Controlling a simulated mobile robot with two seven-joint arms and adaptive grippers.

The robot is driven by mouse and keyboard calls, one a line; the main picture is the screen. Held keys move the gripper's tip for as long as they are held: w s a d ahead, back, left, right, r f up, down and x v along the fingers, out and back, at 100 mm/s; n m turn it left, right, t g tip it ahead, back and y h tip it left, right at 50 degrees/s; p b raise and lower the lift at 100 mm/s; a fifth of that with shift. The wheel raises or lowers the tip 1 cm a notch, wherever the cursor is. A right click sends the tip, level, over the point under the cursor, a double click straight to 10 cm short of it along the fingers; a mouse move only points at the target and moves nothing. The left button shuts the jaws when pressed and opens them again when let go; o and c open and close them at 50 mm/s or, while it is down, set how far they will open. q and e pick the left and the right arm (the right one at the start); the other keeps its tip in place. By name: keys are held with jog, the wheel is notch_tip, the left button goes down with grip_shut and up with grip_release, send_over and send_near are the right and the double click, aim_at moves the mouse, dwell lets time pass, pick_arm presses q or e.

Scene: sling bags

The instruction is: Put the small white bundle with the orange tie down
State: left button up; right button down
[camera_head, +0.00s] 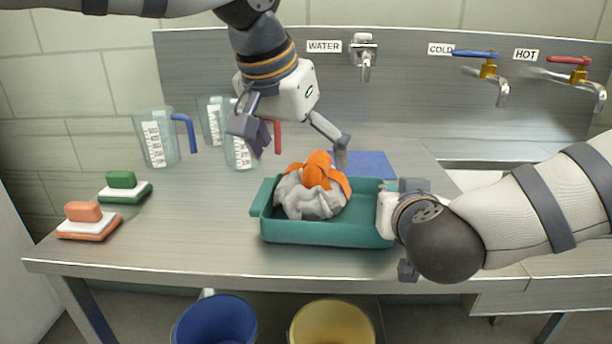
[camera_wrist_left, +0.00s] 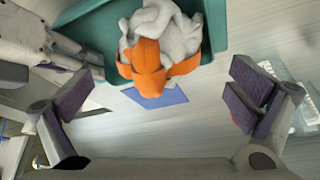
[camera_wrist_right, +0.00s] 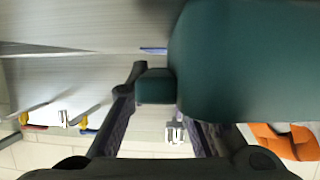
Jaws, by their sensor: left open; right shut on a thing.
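The small grey-white bundle with the orange tie (camera_head: 312,198) sits in the teal tray (camera_head: 315,234). In the left wrist view the bundle (camera_wrist_left: 165,35) is at the top with its orange tie nearest the camera. My left gripper (camera_head: 298,143) is open and empty, its fingers spread just above and behind the bundle, apart from it. My right gripper (camera_head: 402,228) is shut on the right end of the tray. In the right wrist view the tray's handle (camera_wrist_right: 155,88) is between its fingers. The arm hides part of the tray's right end.
A blue mat (camera_head: 365,164) lies behind the tray. Several measuring jugs (camera_head: 158,138) stand at the back left. Labelled taps (camera_head: 487,72) line the backsplash. Blue (camera_head: 215,322) and yellow (camera_head: 332,325) buckets stand below the bench.

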pick_arm(q)
jog(key=v, duration=0.5)
jog(key=shift+s+r, duration=0.1)
jog(key=shift+r, duration=0.1)
pick_arm(e)
jog(key=c, duration=1.4)
grip_release()
jog(key=shift+o, duration=0.2)
jog(key=shift+s+r, duration=0.1)
